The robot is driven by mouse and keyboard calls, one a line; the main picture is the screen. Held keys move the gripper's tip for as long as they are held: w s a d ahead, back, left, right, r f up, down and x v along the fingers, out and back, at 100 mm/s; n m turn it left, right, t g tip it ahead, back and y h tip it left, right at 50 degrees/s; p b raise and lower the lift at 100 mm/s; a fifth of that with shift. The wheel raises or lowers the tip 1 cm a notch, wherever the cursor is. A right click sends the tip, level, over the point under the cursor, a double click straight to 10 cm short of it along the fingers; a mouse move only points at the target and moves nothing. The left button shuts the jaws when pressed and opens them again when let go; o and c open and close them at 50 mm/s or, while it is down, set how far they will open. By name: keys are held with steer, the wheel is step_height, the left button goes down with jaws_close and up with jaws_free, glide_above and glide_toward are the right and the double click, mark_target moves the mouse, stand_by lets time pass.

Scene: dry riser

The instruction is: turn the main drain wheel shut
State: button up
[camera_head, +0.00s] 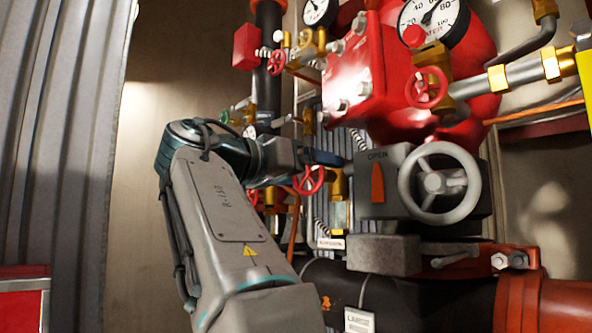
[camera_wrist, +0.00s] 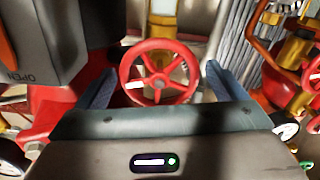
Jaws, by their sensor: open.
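A small red spoked handwheel (camera_wrist: 158,72) sits between my fingers in the wrist view, its face towards the camera. It looks like the main drain wheel, though I can read no label on it. In the head view this appears to be the red wheel (camera_head: 309,181) just below my gripper's blue finger. My gripper (camera_wrist: 159,78) is open, with one blue finger on each side of the wheel. I cannot tell whether either finger touches the rim. In the head view my gripper (camera_head: 322,158) is partly hidden behind my wrist.
A grey box marked OPEN (camera_head: 378,184) with a large grey handwheel (camera_head: 440,183) stands close right. A red valve body (camera_head: 355,70), gauges (camera_head: 433,20) and other red wheels (camera_head: 426,88) crowd above. Another red wheel (camera_wrist: 312,75) is at the wrist view's right edge.

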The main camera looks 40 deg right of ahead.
steer(key=s+a+p, duration=0.1)
steer(key=a, duration=1.2)
steer(key=shift+a, duration=0.4)
